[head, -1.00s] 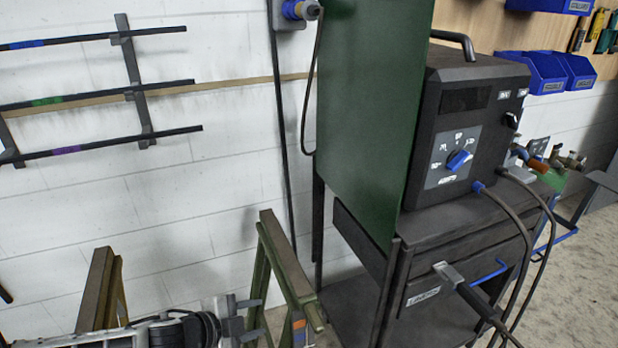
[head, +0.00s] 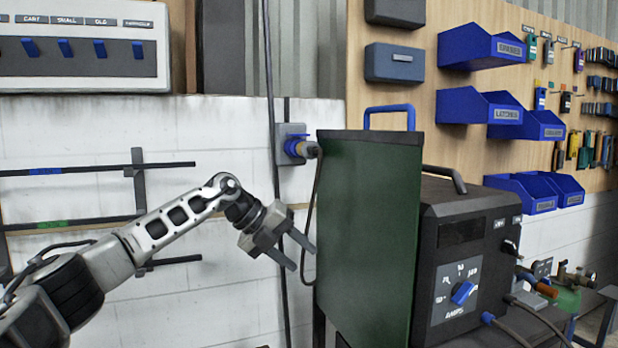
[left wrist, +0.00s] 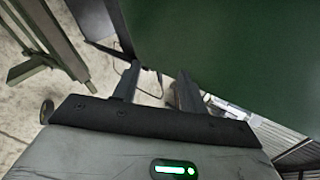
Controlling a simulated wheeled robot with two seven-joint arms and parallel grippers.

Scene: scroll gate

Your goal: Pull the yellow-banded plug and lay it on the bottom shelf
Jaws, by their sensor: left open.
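The plug (head: 309,150) sits in a grey wall socket (head: 281,152) with a blue collar, left of the green panel's top corner. The plug is not seen there. The bottom shelf is out of the head view now. My right gripper is not in view.
A black welding machine (head: 468,250) with a blue dial stands right of the green panel. A rack with dark bars (head: 140,190) is on the wall at left. Blue bins (head: 480,47) hang on the pegboard. The green panel (left wrist: 240,45) is close to the fingers in the wrist view.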

